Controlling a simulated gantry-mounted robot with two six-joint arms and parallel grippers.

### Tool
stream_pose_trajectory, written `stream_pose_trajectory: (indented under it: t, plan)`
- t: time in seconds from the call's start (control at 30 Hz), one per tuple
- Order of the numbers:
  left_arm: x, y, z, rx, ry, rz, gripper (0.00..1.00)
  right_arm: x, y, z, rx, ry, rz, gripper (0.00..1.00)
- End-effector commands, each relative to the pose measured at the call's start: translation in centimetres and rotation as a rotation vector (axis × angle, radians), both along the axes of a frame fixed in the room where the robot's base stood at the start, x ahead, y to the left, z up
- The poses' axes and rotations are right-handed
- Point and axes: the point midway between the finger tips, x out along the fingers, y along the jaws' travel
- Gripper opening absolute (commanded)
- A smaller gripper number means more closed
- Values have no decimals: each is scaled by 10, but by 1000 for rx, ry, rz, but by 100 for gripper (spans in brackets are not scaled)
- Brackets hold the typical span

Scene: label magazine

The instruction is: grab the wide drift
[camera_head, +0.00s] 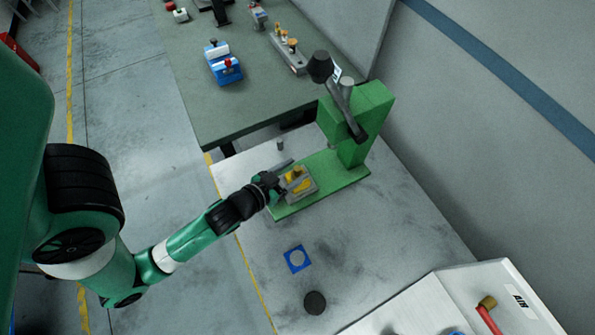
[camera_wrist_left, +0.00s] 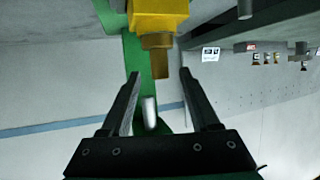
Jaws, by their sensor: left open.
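My left gripper (camera_head: 287,178) is open at the green press. In the left wrist view its fingertips (camera_wrist_left: 160,76) stand apart on either side of a stepped brass-coloured piece (camera_wrist_left: 159,58), with visible gaps. That piece projects from a yellow block (camera_wrist_left: 158,14); I cannot tell for sure that it is the wide drift. In the head view the yellow block (camera_head: 297,179) sits in a grey holder on the press base, partly beside the gripper. A small grey cylinder (camera_head: 280,144) stands on the table behind the gripper. My right gripper is not in view.
The green press (camera_head: 362,122) rises close behind the gripper, with a dark lever arm (camera_head: 345,107). A blue square plate with a round hole (camera_head: 289,262) and a dark round piece (camera_head: 315,302) lie on the pale table. A darker bench (camera_head: 260,95) holds several fixtures.

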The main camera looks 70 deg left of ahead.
Motion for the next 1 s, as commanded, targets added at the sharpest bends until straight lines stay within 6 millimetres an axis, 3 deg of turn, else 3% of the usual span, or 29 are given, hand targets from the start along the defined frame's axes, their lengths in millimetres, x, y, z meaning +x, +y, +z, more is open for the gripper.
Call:
stream_pose_trajectory:
  t: [0.3, 0.57, 0.9, 1.0]
  plan:
    - [35, 21, -23, 0, -1, 1, 62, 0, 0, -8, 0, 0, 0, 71]
    - [38, 23, -24, 0, 0, 0, 62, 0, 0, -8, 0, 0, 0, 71]
    - [38, 22, -24, 0, 0, 0, 1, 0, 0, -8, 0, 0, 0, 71]
    - [38, 23, -24, 0, 0, 0, 0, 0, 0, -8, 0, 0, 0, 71]
